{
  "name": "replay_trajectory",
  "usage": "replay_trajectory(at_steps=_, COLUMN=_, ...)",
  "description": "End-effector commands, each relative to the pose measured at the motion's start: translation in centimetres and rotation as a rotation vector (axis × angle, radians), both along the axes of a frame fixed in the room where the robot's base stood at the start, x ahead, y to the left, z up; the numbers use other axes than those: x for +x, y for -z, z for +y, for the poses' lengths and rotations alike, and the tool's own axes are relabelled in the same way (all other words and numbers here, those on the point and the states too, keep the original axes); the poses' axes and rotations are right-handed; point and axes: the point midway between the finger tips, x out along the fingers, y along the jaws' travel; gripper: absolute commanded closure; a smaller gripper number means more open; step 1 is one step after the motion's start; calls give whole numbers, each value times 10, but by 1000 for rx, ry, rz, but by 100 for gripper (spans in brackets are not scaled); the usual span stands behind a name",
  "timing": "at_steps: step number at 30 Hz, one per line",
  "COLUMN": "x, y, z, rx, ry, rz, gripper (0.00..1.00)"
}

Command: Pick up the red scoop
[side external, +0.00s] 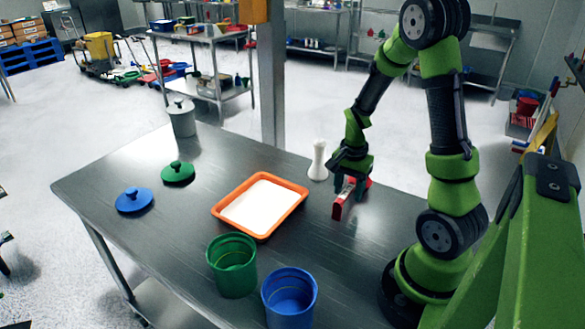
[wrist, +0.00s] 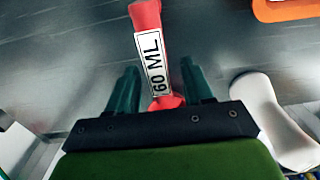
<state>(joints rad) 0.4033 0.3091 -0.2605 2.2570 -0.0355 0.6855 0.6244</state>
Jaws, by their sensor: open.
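The red scoop (side external: 339,207) lies on the metal table, to the right of the orange tray. In the wrist view the red scoop (wrist: 148,20) carries a white label reading "60 ML" and runs up from between my fingers. My gripper (side external: 350,183) is low over the scoop. In the wrist view my gripper (wrist: 160,80) has its two dark fingers spread, one on each side of the scoop, with gaps showing. Part of the scoop's near end is hidden behind the gripper's body. I cannot tell the exact height of the fingertips above the table.
A white flask-shaped object (side external: 318,161) stands close to the left of my gripper. The orange tray (side external: 228,232) holds white powder.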

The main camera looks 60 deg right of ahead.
Motion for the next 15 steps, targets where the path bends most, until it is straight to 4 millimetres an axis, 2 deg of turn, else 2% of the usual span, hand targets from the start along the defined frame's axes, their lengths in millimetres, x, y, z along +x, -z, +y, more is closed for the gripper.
replay_trajectory(at_steps=4, x=-1, y=17, z=0, rx=0, ry=0, rz=2, gripper=49)
replay_trajectory(at_steps=12, x=0, y=19, z=0, rx=0, ry=0, rz=-1, gripper=49)
replay_trajectory(at_steps=15, x=0, y=19, z=0, rx=0, ry=0, rz=-1, gripper=64)
